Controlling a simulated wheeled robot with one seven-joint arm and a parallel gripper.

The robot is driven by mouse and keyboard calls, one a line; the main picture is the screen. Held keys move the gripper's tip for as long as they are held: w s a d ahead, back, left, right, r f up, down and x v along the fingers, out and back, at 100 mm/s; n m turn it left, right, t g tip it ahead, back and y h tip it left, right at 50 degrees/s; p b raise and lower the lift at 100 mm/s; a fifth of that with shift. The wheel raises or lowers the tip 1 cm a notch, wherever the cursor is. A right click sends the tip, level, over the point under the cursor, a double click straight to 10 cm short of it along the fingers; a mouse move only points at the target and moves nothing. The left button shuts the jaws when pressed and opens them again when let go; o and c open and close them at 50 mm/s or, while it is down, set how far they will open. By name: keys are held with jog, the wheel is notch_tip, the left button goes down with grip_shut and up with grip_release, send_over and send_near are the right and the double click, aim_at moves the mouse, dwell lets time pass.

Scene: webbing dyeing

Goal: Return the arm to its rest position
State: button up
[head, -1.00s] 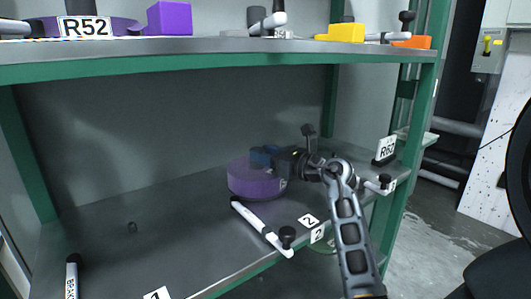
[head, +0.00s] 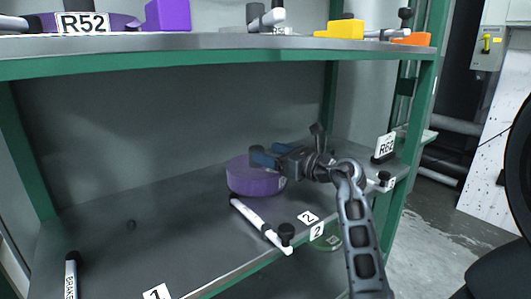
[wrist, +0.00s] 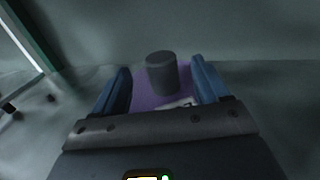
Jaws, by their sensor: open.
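My gripper (head: 262,158) is over the purple round piece (head: 252,182) on the lower shelf in the head view. Its two blue fingers stand apart in the wrist view (wrist: 163,90), with nothing clamped between them. Beyond and between them show the purple top (wrist: 147,88) and a dark grey cylinder (wrist: 162,73) standing on it. My arm reaches in from the lower right across the shelf's front edge.
The lower shelf (head: 130,250) has a white bar with a black knob (head: 262,224) in front of the purple piece. An R-numbered sign (head: 385,147) stands at the right. The upper shelf edge (head: 220,52) runs above my gripper. The shelf's left part is mostly bare.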

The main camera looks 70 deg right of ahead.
jog(key=v, duration=0.5)
jog(key=shift+s, duration=0.15)
jog(key=shift+r, duration=0.1)
